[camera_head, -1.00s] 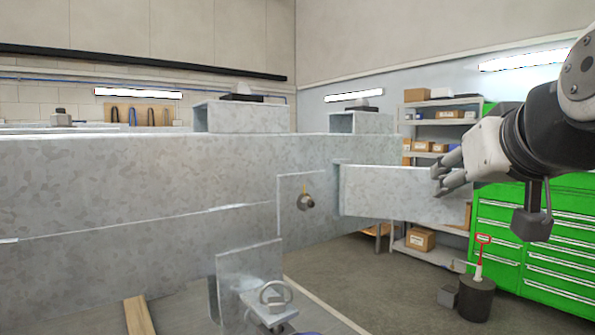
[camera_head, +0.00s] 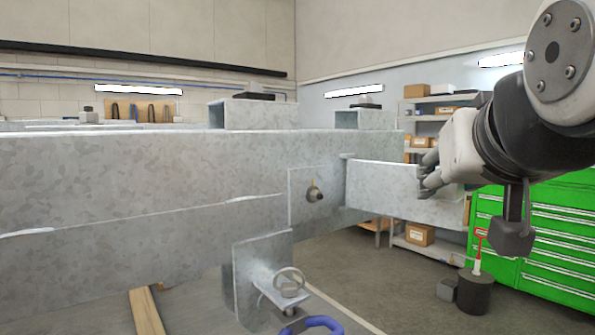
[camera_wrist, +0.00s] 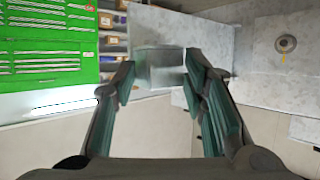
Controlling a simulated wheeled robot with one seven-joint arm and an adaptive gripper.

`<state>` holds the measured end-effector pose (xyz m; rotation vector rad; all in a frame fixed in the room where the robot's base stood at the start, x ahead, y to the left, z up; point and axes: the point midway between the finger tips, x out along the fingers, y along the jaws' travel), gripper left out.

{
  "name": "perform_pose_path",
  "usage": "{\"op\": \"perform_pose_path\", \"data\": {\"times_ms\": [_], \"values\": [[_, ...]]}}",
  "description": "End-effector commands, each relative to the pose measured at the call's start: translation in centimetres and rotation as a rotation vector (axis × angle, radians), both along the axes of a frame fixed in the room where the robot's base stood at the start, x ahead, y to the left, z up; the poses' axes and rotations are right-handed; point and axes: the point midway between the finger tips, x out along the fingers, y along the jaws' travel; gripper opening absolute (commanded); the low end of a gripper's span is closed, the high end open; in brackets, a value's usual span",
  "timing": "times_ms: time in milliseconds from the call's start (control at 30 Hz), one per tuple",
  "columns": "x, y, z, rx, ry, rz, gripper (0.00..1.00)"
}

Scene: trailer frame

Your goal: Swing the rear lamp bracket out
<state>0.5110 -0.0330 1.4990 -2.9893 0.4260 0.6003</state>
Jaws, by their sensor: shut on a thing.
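The rear lamp bracket (camera_head: 388,181) is a grey galvanized plate reaching out to the right from the end of the trailer frame (camera_head: 150,175). My gripper (camera_head: 428,178) is at its right, outer end, with the fingers shut on it. In the wrist view, my gripper (camera_wrist: 160,78) has a finger on each side of the bracket's end (camera_wrist: 160,60). The fingers partly hide the outer edge in the head view. A square plate with a brass-coloured pin (camera_head: 315,194) sits left of the bracket's inner end.
Below the frame hang a bracket with a ring bolt (camera_head: 289,280) and a blue loop (camera_head: 322,324). A green drawer cabinet (camera_head: 545,250) and a dark cylinder (camera_head: 475,293) with a red-handled tool stand at right. Shelves (camera_head: 420,235) stand behind. Floor between is clear.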

Motion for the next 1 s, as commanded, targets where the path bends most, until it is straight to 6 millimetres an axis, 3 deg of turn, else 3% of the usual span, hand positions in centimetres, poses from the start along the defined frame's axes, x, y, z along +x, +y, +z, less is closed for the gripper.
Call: {"op": "perform_pose_path", "data": {"times_ms": [33, 633, 667, 1000], "values": [[0.58, 1.54, 0.51, -0.008, -0.018, 0.030, 0.00], [0.54, 1.86, 0.40, -0.007, -0.014, 0.032, 0.00], [0.54, 1.86, 0.40, -0.008, -0.015, 0.031, 0.52], [0.43, 1.81, 0.52, -0.010, -0.016, 0.029, 0.52]]}}
